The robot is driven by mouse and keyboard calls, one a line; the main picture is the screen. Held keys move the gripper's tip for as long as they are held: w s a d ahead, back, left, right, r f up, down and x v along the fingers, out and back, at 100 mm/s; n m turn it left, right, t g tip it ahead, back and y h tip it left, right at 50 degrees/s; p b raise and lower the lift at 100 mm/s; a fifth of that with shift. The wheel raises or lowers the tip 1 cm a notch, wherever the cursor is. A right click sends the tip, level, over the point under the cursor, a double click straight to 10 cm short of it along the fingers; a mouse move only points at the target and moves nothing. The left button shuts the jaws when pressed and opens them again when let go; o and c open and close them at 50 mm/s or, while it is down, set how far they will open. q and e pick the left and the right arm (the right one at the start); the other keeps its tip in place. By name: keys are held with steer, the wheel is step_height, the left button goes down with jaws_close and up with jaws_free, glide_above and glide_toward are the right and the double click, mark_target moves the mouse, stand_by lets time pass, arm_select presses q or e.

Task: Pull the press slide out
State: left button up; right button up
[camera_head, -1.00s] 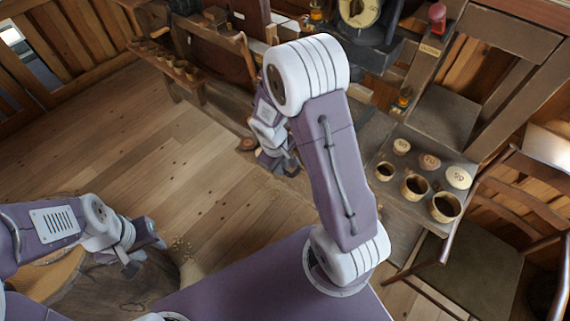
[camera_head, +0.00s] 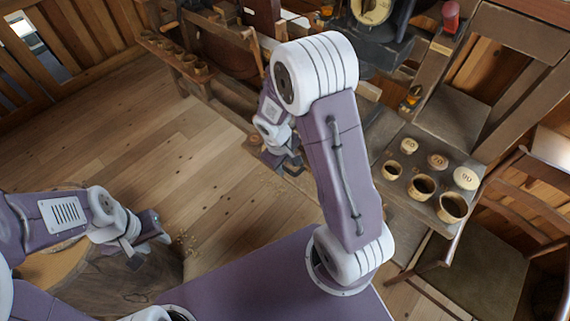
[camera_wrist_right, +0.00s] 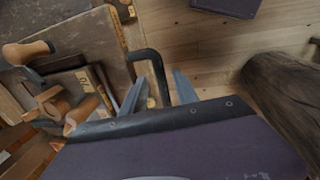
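The dark press (camera_head: 372,45) with a round cream dial (camera_head: 371,10) stands on the bench at the top of the head view; my right arm hides part of the bench below it. I cannot make out its slide there. In the right wrist view a dark bent bar (camera_wrist_right: 155,62), like a handle, runs into the gap between my right gripper's fingers (camera_wrist_right: 158,92). The fingers are apart, one on each side of the bar. In the head view my right gripper (camera_head: 284,160) is low at the bench's front. My left gripper (camera_head: 145,245) is over the wooden stump (camera_head: 150,277).
A board (camera_head: 428,168) with several round cups and numbered pieces lies right of my right arm. A wooden chair (camera_head: 480,265) stands at the lower right. A low shelf (camera_head: 165,45) with small cups is at the upper left. The plank floor (camera_head: 130,135) between is clear.

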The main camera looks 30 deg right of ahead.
step_height(320, 180, up, 9)
steer(key=a, duration=0.1)
steer(key=shift+s+a, duration=0.3)
steer(key=shift+f, duration=0.1)
